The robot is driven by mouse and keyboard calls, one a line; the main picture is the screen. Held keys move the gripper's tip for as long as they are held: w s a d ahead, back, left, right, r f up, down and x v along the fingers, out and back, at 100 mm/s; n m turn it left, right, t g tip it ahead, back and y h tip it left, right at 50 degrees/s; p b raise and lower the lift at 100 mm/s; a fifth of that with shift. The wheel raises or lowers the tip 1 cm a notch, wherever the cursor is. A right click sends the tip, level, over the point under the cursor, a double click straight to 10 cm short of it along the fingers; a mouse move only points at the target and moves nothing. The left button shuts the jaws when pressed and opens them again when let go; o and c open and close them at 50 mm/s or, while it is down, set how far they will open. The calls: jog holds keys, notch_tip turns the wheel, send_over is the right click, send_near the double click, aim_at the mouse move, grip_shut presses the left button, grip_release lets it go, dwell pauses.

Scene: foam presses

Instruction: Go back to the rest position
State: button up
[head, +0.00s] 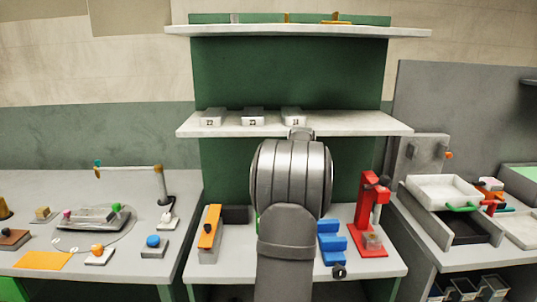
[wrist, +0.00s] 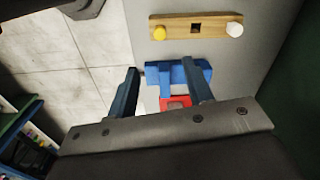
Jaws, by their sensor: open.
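My gripper (wrist: 163,72) shows in the wrist view with its two dark fingers spread apart and nothing clearly held. Beyond and between the fingers are a blue stepped block (wrist: 162,78) and a red part (wrist: 176,102), partly covered by the fingers and the gripper body. I cannot tell how far below the fingertips they lie. In the head view my grey arm stands upright in the middle and hides the gripper. The blue block (head: 331,243) stands on the central bench just right of my arm, beside a red press (head: 371,215).
A wooden bar (wrist: 180,27) with yellow and white knobs lies ahead in the wrist view. Shelves (head: 345,122) rise behind my arm, holding several labelled blocks. An orange-topped block (head: 209,228) stands left of my arm. Side benches hold a lamp-like post (head: 165,190) and white trays (head: 440,190).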

notch_tip(320, 180, down, 14)
jog(key=shift+r, duration=0.2)
jog(key=shift+r, duration=0.15)
dwell(0.4)
jog(key=shift+r, duration=2.3)
notch_tip(320, 180, up, 11)
dwell(1.3)
dwell(1.1)
